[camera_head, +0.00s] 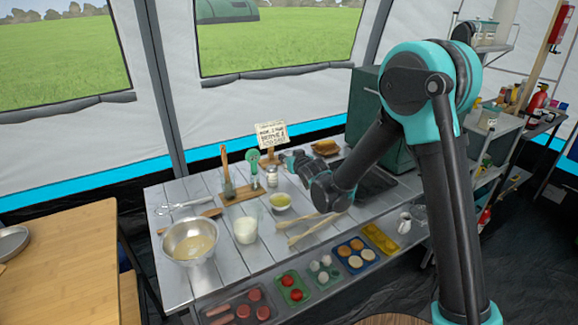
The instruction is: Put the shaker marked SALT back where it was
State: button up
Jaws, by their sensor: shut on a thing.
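A small shaker (272,179) with a pale body stands upright on the grey slatted table, behind the bowl of yellow liquid. It is too small here to read any marking on it. My arm reaches in from the right, and my gripper (275,165) is low over the table at the top of the shaker. The gripper appears shut on the shaker; the fingertips are small and partly hidden, so the exact grip is unclear. I cannot tell whether the shaker's base touches the table.
A wooden board (240,195) with upright tools stands just left of the shaker. A sign (271,135) stands behind. A yellow-liquid bowl (280,202), a glass of milk (245,230) and a metal bowl (189,242) are in front. Wooden utensils (310,226) lie to the right.

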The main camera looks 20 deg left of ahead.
jog(key=shift+f, duration=1.9)
jog(key=o, duration=0.9)
jog(key=shift+f, duration=0.1)
